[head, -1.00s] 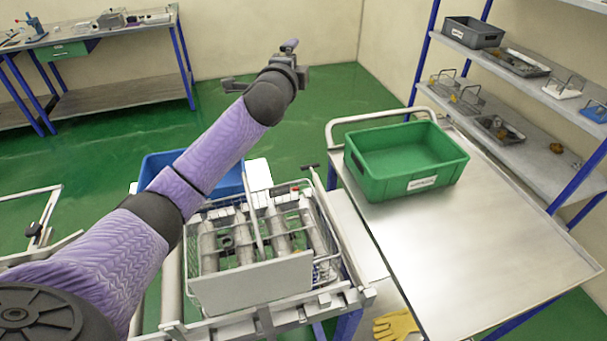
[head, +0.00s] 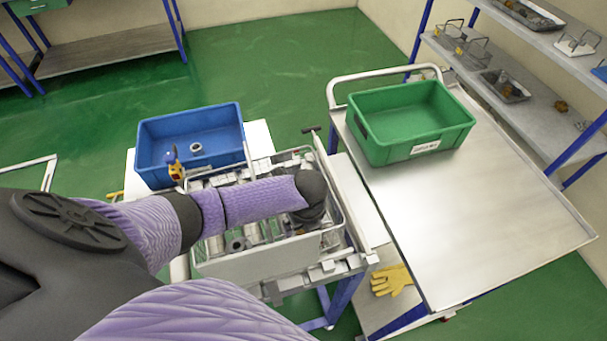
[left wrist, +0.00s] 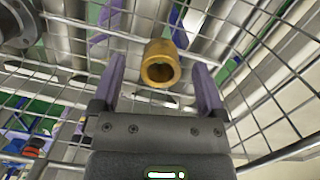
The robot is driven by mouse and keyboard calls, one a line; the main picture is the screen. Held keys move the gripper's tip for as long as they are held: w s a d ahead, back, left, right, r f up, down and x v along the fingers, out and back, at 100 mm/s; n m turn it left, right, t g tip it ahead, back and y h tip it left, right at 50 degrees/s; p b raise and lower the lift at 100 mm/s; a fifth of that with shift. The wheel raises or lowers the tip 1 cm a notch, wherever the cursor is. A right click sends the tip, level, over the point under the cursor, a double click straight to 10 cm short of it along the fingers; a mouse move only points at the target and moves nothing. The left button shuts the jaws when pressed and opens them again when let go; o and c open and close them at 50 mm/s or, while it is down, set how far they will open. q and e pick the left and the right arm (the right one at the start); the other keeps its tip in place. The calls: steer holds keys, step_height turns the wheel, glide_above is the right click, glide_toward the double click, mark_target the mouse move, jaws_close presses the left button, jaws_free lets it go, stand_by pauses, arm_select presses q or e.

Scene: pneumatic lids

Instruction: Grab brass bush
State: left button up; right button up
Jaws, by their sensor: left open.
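The brass bush (left wrist: 161,63) is a short golden ring-like sleeve with a dark bore. In the left wrist view it lies in the wire basket, between the two fingers of my left gripper (left wrist: 159,78), with gaps on both sides. The gripper is open and holds nothing. In the head view my left arm reaches across the wire basket (head: 225,268), and its wrist hides the gripper and the bush. My right gripper is not in view.
Grey metal cylinders (head: 216,245) lie in the basket, and its wire walls (left wrist: 255,85) are close to my gripper. A blue bin (head: 160,180) with a metal ring (head: 196,148) stands behind left. A green bin (head: 420,140) stands on the otherwise clear cart (head: 480,220).

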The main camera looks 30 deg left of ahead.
arm_select(q)
steer(key=shift+w+f, duration=0.1)
steer(key=shift+f, duration=0.55)
steer(key=shift+r, duration=0.1)
jaws_close()
